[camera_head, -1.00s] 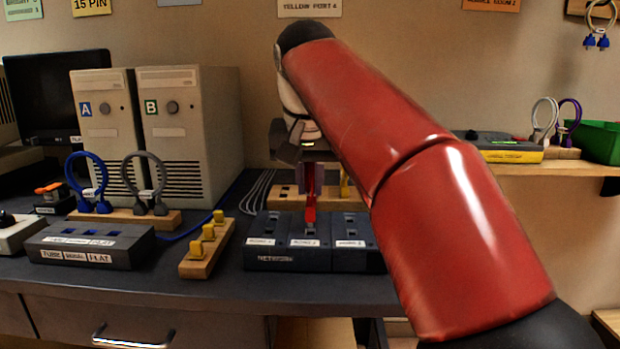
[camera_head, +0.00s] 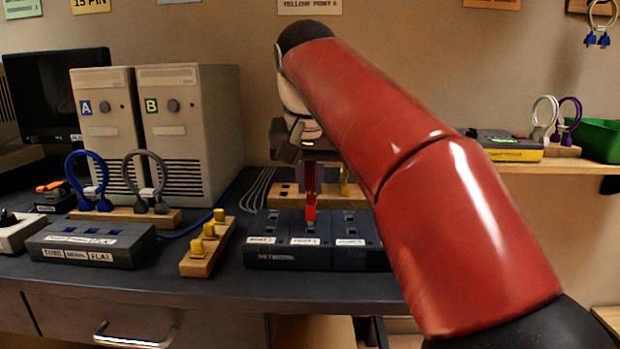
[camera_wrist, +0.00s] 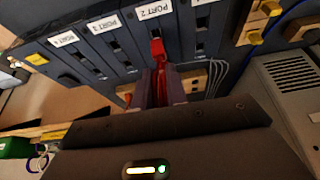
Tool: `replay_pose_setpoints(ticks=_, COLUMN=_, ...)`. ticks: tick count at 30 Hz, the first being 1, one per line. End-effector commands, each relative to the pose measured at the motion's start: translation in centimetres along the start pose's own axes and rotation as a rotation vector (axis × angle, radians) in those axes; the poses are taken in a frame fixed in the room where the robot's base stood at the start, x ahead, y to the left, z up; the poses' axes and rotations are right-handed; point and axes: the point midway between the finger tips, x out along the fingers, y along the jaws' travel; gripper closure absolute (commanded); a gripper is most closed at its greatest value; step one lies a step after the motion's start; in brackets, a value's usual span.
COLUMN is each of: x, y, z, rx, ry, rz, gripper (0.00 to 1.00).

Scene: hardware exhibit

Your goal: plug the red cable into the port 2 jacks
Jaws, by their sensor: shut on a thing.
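The red cable (camera_head: 311,192) hangs upright below my gripper (camera_head: 308,160), which is shut on it. In the wrist view the red cable (camera_wrist: 158,62) is between the fingers of my gripper (camera_wrist: 160,88). Its lower plug end is at the column labelled PORT 2 (camera_wrist: 152,12) on the dark network box (camera_wrist: 105,52). The plug overlaps the area just below that label; I cannot tell how far it is in a jack. In the head view the network box (camera_head: 285,262) sits on the desk under the cable. The jack under the plug is hidden.
A wooden block with yellow plugs (camera_head: 208,245) stands just left of the network box. Another wooden holder (camera_head: 283,196) is behind it, with a yellow cable (camera_head: 345,182). Two computer towers (camera_head: 185,130) and a second dark box (camera_head: 95,244) are at the left.

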Motion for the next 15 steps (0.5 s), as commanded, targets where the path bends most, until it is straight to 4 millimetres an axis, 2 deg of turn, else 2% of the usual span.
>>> replay_pose_setpoints(ticks=15, x=0.65, y=0.02, z=0.31, rx=0.000, ry=0.000, rz=0.000, gripper=1.00)
